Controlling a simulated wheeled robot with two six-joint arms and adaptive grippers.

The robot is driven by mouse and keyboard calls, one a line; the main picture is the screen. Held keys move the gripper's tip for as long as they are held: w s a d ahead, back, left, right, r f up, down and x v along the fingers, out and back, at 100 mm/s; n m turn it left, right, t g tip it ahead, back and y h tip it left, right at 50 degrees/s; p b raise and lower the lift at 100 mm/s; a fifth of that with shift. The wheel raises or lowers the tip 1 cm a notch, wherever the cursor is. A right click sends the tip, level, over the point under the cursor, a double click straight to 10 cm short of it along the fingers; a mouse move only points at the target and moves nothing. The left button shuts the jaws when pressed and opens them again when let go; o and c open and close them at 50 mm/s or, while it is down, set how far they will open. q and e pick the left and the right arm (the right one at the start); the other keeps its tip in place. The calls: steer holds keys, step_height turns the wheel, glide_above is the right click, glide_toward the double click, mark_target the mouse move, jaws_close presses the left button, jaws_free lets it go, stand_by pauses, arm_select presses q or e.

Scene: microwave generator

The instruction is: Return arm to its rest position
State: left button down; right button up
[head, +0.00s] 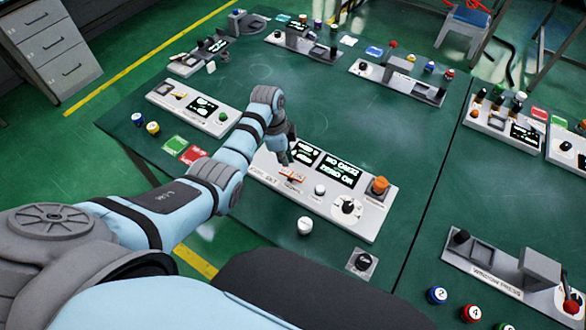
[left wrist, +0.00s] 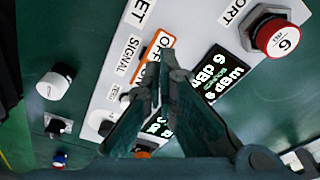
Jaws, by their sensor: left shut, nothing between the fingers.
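My left arm (head: 155,210) reaches in from the left over the green table in the head view. Its gripper (head: 287,158) is over the upper left part of a white control panel (head: 375,222), beside the lit displays. In the left wrist view the dark fingers (left wrist: 168,75) are shut together with nothing between them. They cover part of an orange-framed switch plate and the green-lit display (left wrist: 222,72). I cannot tell whether the fingertips touch the panel. My right gripper is in neither view.
The panel carries an orange knob (head: 379,185), a black dial (head: 347,207) and a white button (head: 319,190). A white knob (head: 305,225) stands in front. Another panel (head: 195,108) lies left of the arm. Bare table shows behind the gripper.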

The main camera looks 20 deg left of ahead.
arm_select(q)
steer(key=shift+r+p, duration=0.4)
steer(key=shift+r, duration=1.3)
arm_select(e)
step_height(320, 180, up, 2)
arm_select(q)
steer(key=shift+f, duration=0.1)
